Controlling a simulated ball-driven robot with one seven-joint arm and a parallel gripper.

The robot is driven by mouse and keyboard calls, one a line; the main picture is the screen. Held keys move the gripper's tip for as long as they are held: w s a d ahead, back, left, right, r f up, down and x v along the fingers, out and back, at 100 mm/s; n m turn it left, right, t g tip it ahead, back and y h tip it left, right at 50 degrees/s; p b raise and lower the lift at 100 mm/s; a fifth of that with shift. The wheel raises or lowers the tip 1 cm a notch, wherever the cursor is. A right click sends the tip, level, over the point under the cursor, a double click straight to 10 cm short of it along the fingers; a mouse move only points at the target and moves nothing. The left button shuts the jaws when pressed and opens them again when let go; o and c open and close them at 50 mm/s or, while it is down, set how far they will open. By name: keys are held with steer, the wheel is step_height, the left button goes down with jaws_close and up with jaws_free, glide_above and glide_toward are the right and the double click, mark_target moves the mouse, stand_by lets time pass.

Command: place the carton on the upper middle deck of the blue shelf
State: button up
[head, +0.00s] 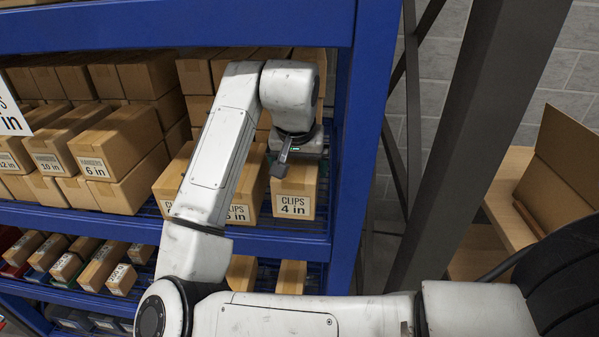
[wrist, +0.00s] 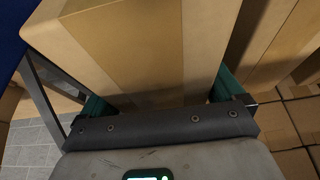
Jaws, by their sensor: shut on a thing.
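The carton (head: 296,188) is a brown box with a white label reading "CLIPS 4 in". It is at the right end of a deck of the blue shelf (head: 361,130), above the deck's front beam (head: 275,244). I cannot tell whether it rests on the deck. My gripper (head: 284,160) is at the carton's upper part, fingers partly hidden in the head view. In the wrist view, the carton (wrist: 150,50) fills the space between the green fingers of my gripper (wrist: 160,95), which is shut on it.
Another clips carton (head: 240,208) stands close on the left. Several hangers cartons (head: 115,165) are stacked farther left. The blue upright is close on the right, and a dark grey post (head: 470,130) stands beyond it. Small boxes (head: 100,265) fill the deck below.

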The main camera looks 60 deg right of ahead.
mark_target(295, 196)
steer(key=shift+w+d+f, duration=0.1)
steer(key=shift+d, duration=0.25)
steer(key=shift+f, duration=1.65)
steer(key=shift+f, duration=0.2)
steer(key=o, duration=1)
steer(key=shift+r, duration=0.15)
steer(key=v, duration=0.5)
steer(key=s+a, duration=0.1)
steer(key=a, duration=0.2)
steer(key=s+a+b, duration=0.1)
steer(key=a, duration=0.3)
steer(key=s+a, duration=0.1)
steer(key=a, duration=0.3)
steer(key=shift+s+a+b, duration=0.25)
steer(key=shift+s+b, duration=0.1)
steer(key=shift+b, duration=0.05)
